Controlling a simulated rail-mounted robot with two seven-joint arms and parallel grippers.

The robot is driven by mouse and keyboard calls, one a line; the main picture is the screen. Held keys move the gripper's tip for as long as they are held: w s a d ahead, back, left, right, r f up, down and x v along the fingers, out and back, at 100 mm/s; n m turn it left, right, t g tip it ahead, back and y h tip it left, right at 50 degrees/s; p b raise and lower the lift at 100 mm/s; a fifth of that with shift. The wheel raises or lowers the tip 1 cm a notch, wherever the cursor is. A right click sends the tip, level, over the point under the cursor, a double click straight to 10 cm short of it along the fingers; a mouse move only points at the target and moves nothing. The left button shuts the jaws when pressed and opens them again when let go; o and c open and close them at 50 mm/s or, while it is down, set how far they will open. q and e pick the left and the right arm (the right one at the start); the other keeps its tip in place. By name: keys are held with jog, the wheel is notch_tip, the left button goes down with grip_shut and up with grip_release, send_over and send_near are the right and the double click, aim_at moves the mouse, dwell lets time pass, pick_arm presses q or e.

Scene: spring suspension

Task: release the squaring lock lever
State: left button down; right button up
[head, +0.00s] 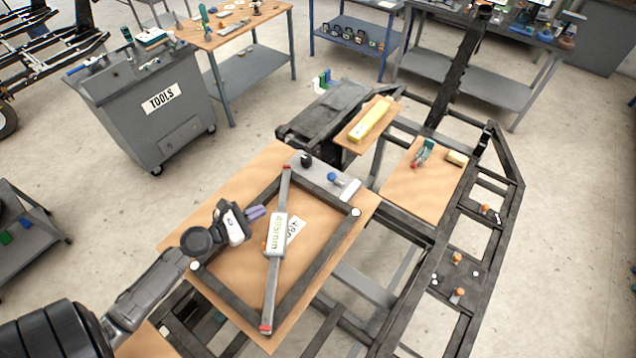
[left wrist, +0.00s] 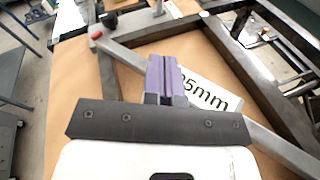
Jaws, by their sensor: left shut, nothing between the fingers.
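A dark square frame (head: 228,307) lies on a wooden board (head: 200,226). A grey diagonal bar (head: 271,292) with red ends crosses it, bearing a white block marked in mm (head: 277,237). On a grey plate (head: 313,176) at the frame's far corner are a black knob (head: 306,159) and a blue knob (head: 334,177); I cannot tell for sure which is the lock lever. My left gripper (head: 258,212), with purple fingers, is shut and empty over the frame, left of the bar. In the left wrist view its fingers (left wrist: 166,75) partly cover the bar and label. My right gripper is not in view.
Another board behind carries a long yellow block (head: 370,121). Dark chassis rails (head: 480,260) run along the right. A tool cart (head: 150,105) stands at the back left.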

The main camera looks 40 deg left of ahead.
pick_arm(q)
jog(key=b+x, duration=0.2)
jog(key=x, duration=1.8)
